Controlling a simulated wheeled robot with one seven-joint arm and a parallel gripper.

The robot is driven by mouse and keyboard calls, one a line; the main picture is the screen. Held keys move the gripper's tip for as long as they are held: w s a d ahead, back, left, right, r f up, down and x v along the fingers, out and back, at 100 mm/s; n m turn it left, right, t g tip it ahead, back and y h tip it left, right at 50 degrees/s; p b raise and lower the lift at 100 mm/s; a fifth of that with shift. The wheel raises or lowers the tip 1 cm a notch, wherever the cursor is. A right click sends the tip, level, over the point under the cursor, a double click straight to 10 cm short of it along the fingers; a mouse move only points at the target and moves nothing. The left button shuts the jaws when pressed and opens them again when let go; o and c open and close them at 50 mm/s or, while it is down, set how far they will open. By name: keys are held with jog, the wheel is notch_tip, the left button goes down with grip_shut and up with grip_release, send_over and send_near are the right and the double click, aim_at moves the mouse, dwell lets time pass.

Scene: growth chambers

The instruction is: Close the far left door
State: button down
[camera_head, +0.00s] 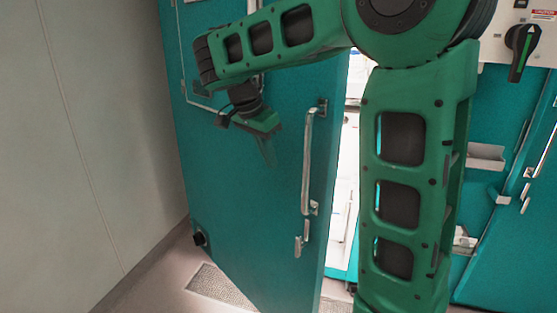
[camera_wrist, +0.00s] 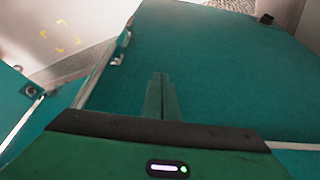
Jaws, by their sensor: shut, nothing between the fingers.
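The far left door (camera_head: 250,205) is a teal panel that stands ajar, with a bright white chamber interior showing past its right edge. A long silver handle (camera_head: 308,160) runs upright near that edge, with a small latch (camera_head: 301,240) below it. My gripper (camera_head: 268,155) is in front of the door's outer face, left of the handle, with its fingers pointing down. In the wrist view my gripper (camera_wrist: 161,85) is shut and empty, with the teal door (camera_wrist: 225,70) filling the area ahead. I cannot tell whether the fingertips touch the door.
A plain grey wall (camera_head: 80,130) rises on the left. A floor grate (camera_head: 218,285) lies under the door. At the right are another teal door (camera_head: 510,235) with silver hardware and a black rotary switch (camera_head: 522,45). My arm hides part of the opening.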

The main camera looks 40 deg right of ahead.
aim_at(282, 158)
jog(key=shift+w+d+f, duration=0.1)
jog(key=shift+d+f, duration=0.15)
jog(key=shift+d, duration=0.5)
jog(key=shift+w+d+f, duration=0.15)
jog(key=shift+d+f, duration=0.15)
jog(key=shift+d, duration=0.5)
jog(key=shift+w+d+f, duration=0.1)
jog(key=shift+d+f, duration=0.15)
jog(key=shift+d, duration=0.5)
jog(key=shift+d, duration=0.1)
